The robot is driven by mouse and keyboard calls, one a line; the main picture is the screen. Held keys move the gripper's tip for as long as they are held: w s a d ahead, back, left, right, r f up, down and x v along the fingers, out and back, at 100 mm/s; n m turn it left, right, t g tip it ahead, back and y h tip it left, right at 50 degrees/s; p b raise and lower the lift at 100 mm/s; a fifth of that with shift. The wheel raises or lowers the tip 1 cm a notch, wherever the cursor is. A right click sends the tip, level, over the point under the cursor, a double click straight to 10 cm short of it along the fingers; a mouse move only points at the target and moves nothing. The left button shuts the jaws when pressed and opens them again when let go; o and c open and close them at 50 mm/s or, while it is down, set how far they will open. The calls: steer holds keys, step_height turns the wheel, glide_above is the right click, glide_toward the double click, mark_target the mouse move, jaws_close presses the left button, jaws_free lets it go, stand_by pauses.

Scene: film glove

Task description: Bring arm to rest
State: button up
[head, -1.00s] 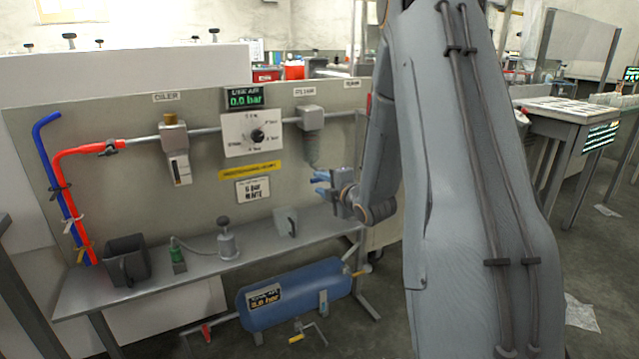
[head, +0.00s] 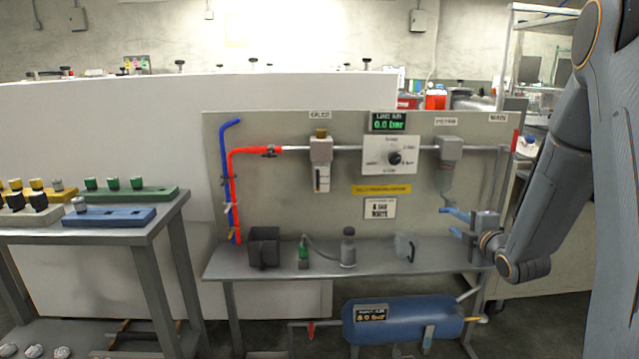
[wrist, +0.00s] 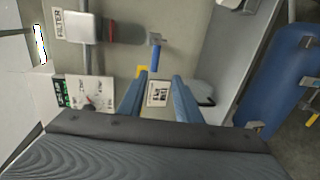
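My arm (head: 560,190) reaches down along the right side of the head view. My gripper (head: 454,223) hangs in front of the right part of the panel, above the bench, with its two blue fingers pointing left. In the wrist view my gripper (wrist: 156,88) has its fingers spread apart with nothing between them. The grey panel (head: 290,210) stands behind it. The small white sign (wrist: 158,93) shows between the fingers, some way beyond them.
The grey bench (head: 330,268) carries a dark bin (head: 264,247) and small fittings. A blue tank (head: 400,320) lies beneath. A dial plate (head: 391,155) and red hose (head: 231,190) are on the panel. At left, a table (head: 150,226) holds coloured trays. Floor shows between table and bench.

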steer(key=s+a+r+m+g, duration=0.1)
steer(key=s+a+m+g, duration=1.15)
steer(key=s+a, duration=1.35)
steer(key=s+a+r+m+g, duration=0.2)
steer(key=s+m+g, duration=0.15)
steer(key=s, duration=1.25)
steer(key=d+r+m+p, duration=0.2)
steer(key=d+r+p, duration=0.6)
steer(key=p, duration=0.8)
steer(key=shift+w+d+m+h, duration=0.4)
